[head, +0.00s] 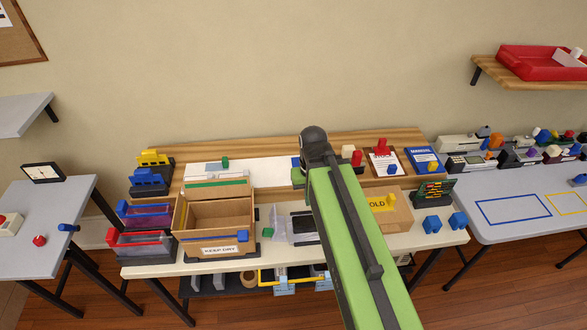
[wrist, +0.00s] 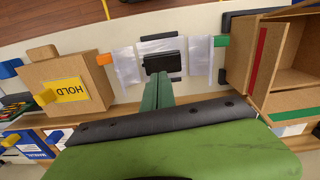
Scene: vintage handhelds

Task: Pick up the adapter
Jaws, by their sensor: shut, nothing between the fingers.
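No thing in view can be named as the adapter for certain. A dark block (wrist: 162,62) lies on a clear plastic sleeve in the middle of the wrist view. A dark flat piece among clear plastic (head: 303,229), in the head view, may be the same spot. My gripper (wrist: 160,77) points at the dark block with its green fingers together and nothing between them. The fingertips are just short of the block's edge in the picture; whether they touch it is unclear. In the head view my green arm hides the gripper and part of the table.
An open cardboard box (head: 215,216) stands left of the clear plastic, with a blue piece on its front. A HOLD box (head: 390,212) stands to the right. Blue blocks (head: 432,224) lie near the right edge. A wooden ledge with notebooks (head: 384,163) runs behind.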

